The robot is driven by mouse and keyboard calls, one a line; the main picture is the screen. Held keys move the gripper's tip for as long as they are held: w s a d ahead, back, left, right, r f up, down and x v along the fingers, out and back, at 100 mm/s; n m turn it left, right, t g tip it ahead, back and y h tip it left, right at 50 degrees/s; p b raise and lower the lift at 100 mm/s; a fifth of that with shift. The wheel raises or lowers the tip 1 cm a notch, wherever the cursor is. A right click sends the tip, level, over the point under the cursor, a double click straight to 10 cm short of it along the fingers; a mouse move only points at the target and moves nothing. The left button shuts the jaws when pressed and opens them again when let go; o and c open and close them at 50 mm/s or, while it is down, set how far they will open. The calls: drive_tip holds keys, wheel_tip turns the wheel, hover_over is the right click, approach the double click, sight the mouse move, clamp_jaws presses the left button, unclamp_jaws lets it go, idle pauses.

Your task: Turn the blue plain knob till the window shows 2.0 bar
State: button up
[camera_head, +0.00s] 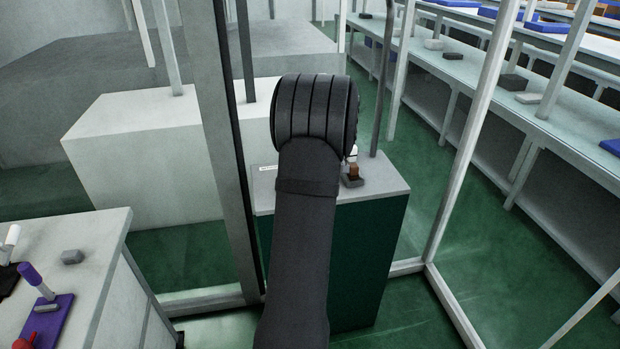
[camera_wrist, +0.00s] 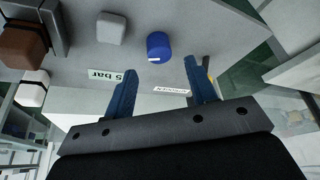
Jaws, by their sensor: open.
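The blue knob (camera_wrist: 158,46) shows in the wrist view as a short round cylinder with a white mark on its near edge. It stands on a grey panel. My gripper (camera_wrist: 160,66) is open, its two blue fingers apart; in the picture the knob appears just beyond the fingertips and between them, with no contact visible. A pale plate (camera_wrist: 112,78) beside the left finger reads what looks like "5 bar"; I cannot tell whether it is the window. In the head view my arm hides the knob and gripper.
In the wrist view a grey block (camera_wrist: 111,28), a brown block (camera_wrist: 22,42) and a white block (camera_wrist: 30,95) stand left of the knob. A small label (camera_wrist: 171,90) lies between the fingers. The head view shows a green cabinet (camera_head: 355,260) under my arm, with posts nearby.

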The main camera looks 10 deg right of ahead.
drive_tip(key=shift+x, duration=2.05)
drive_tip(key=c, duration=1)
drive_tip(key=shift+s+a+m+t+h, duration=0.15)
drive_tip(key=shift+m+h, duration=0.35)
drive_tip(key=shift+m, duration=0.95)
drive_tip(key=shift+w+m+t+h, duration=0.1)
drive_tip(key=shift+m+t+h, duration=0.3)
drive_tip(key=shift+m, duration=1.05)
drive_tip(key=o, duration=1)
